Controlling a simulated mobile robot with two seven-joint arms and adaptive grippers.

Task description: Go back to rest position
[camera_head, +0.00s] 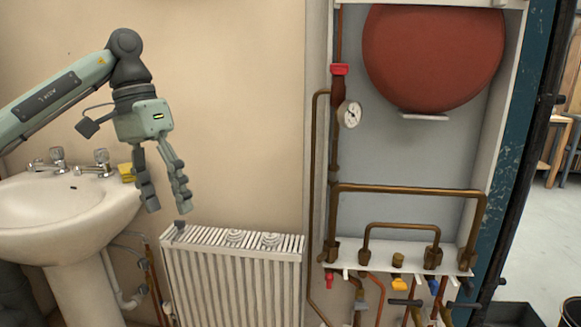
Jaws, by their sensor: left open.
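My left gripper (166,203) comes in from the upper left and points down. Its two dark fingers are spread apart with nothing between them. It hangs above the left end of the white radiator (235,285), in front of the beige wall and right of the white sink (60,215). A small grey valve (179,229) at the radiator's upper left corner lies just below the fingertips, apart from them as far as I can see. My right gripper is not in view.
Right of the radiator, a white-framed panel holds copper pipes (410,190), a pressure gauge (349,114), a red vessel (433,55) and several small valves. A yellow sponge (127,172) sits on the sink's rim. Open floor (540,250) shows at far right.

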